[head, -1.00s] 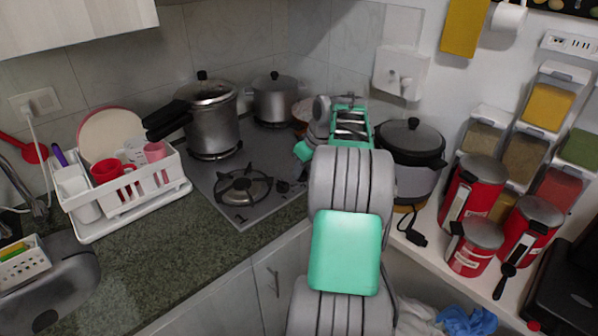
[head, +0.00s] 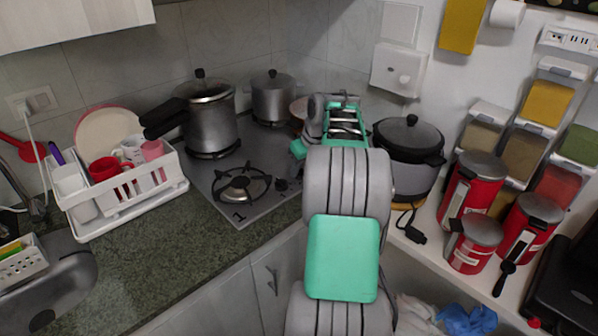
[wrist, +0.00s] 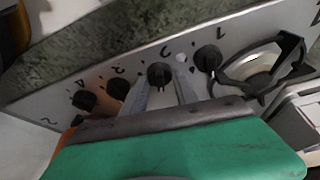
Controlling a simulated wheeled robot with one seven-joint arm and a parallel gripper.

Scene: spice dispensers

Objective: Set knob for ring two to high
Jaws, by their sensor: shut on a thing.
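The stove's front panel shows a row of black knobs in the wrist view, with numerals beside them. The knob for ring two (wrist: 159,73) sits between the two grey fingers of my gripper (wrist: 162,80), which is shut on it. Its pointer angle is hard to read. The knob by the numeral 1 (wrist: 208,57) is to the right, and two more knobs (wrist: 118,88) are to the left. In the head view, my arm hides the gripper and most of the knobs on the stove (head: 222,195).
A pressure cooker (head: 212,120) and a steel pot (head: 273,98) stand on rear burners. A front burner (head: 241,186) is bare. A black-lidded cooker (head: 410,155) stands right of my arm, and a white dish rack (head: 130,200) is left of the stove.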

